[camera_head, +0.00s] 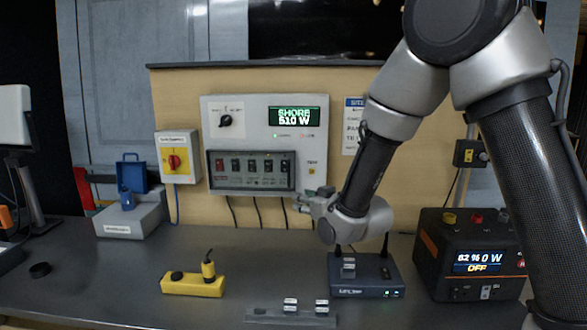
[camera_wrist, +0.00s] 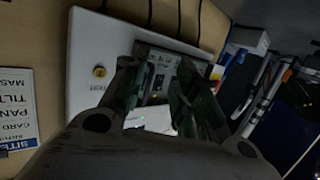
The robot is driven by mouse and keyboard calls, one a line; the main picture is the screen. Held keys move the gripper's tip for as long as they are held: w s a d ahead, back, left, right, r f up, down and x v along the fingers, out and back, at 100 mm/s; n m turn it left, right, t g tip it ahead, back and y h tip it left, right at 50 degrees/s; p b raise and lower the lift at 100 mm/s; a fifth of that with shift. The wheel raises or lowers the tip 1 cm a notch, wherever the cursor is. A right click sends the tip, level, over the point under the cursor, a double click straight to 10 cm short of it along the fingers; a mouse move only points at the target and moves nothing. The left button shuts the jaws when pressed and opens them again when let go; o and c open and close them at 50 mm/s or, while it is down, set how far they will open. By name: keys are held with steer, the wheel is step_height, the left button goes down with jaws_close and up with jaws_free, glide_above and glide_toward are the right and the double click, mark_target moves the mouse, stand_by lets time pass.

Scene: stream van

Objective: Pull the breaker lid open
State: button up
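The breaker lid (camera_head: 252,186) is a dark-framed, see-through cover over a row of breakers, low on the white electrical panel (camera_head: 222,108). It looks closed in the head view. My gripper (camera_head: 303,200) is at the panel's lower right corner, just right of the lid. In the wrist view my gripper (camera_wrist: 158,72) is open, its two fingers apart with nothing between them. The lid (camera_wrist: 146,52) shows beyond and between the fingers. The fingers hide part of it, and I cannot tell whether either finger touches it.
On the counter stand a yellow power strip (camera_head: 192,285), a blue-grey router (camera_head: 365,279) below my wrist and a black power station (camera_head: 470,240) at right. A wall sign (camera_head: 353,127) is right of the panel.

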steer(key=t+y, duration=0.1)
steer(key=t, duration=0.1)
glide_toward(289, 171)
steer(key=w, duration=0.1)
steer(key=x, duration=0.8)
steer(key=shift+a, duration=0.2)
steer(key=shift+f, duration=0.15)
steer(key=shift+c, duration=0.3)
jaws_close()
